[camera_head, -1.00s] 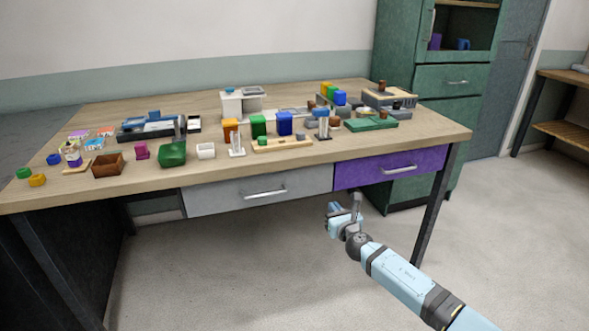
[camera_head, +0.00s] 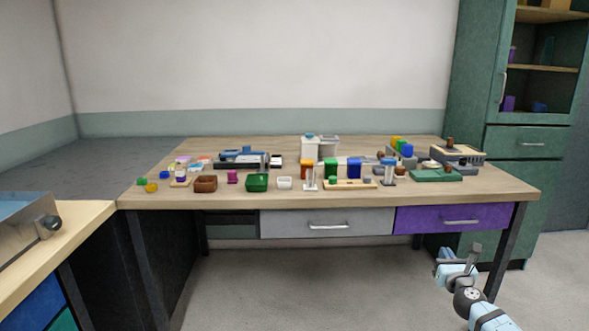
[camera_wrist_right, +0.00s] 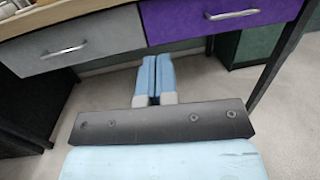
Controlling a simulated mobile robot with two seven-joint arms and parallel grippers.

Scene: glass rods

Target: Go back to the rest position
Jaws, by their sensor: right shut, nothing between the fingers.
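My right gripper (camera_head: 457,262) is low at the right in the head view, in front of the table and below its purple drawer (camera_head: 455,218). In the right wrist view its two blue fingers (camera_wrist_right: 157,78) are together with nothing between them. The fingers point toward the space under the drawers and touch nothing that I can see. My left gripper is not in view.
A wooden table (camera_head: 230,206) carries many small coloured blocks, boxes and holders. It has a grey drawer (camera_head: 290,224), shut like the purple one. A green cabinet (camera_head: 470,100) stands at the right. Another worktop (camera_head: 90,215) is at the left. The floor (camera_head: 300,295) in front is clear.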

